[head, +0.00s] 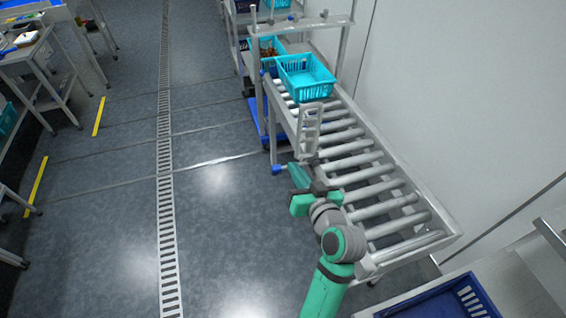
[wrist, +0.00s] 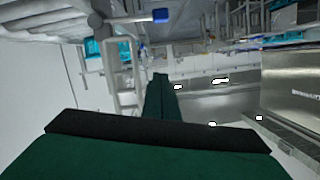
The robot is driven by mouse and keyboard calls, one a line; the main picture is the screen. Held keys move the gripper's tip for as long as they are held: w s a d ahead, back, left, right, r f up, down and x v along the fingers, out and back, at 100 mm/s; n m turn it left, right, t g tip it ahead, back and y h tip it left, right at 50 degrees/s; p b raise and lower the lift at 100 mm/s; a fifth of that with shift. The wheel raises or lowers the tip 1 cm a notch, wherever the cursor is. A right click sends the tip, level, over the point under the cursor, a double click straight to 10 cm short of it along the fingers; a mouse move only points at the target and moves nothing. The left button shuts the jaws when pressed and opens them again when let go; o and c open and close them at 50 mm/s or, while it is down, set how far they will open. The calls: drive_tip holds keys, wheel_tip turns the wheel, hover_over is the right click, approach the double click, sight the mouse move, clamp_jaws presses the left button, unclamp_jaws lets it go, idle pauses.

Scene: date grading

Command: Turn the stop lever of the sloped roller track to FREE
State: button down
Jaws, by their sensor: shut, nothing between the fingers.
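The sloped roller track (head: 437,235) runs along the wall at the right in the head view. A grey upright gate frame (head: 308,120) stands across it, below a turquoise crate (head: 305,82) on the rollers. The stop lever (head: 278,169) is a short bar with a blue end, sticking out left from the track's side near the gate. In the wrist view the blue lever end (wrist: 160,15) is at the top centre, apart from my fingers. My gripper (head: 297,174) is shut and empty, close beside the lever; its fingertips show in the wrist view (wrist: 160,78).
A blue crate (head: 450,303) sits on a table at the lower right. A rack with more crates (head: 265,50) stands at the track's upper end. Workbenches (head: 30,55) are at the far left. The floor (head: 215,200) left of the track is clear.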

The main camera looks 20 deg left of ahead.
drive_tip(key=w+a+f, duration=0.6)
drive_tip(key=w+a, duration=0.1)
idle(0.5)
drive_tip(key=shift+f, duration=0.1)
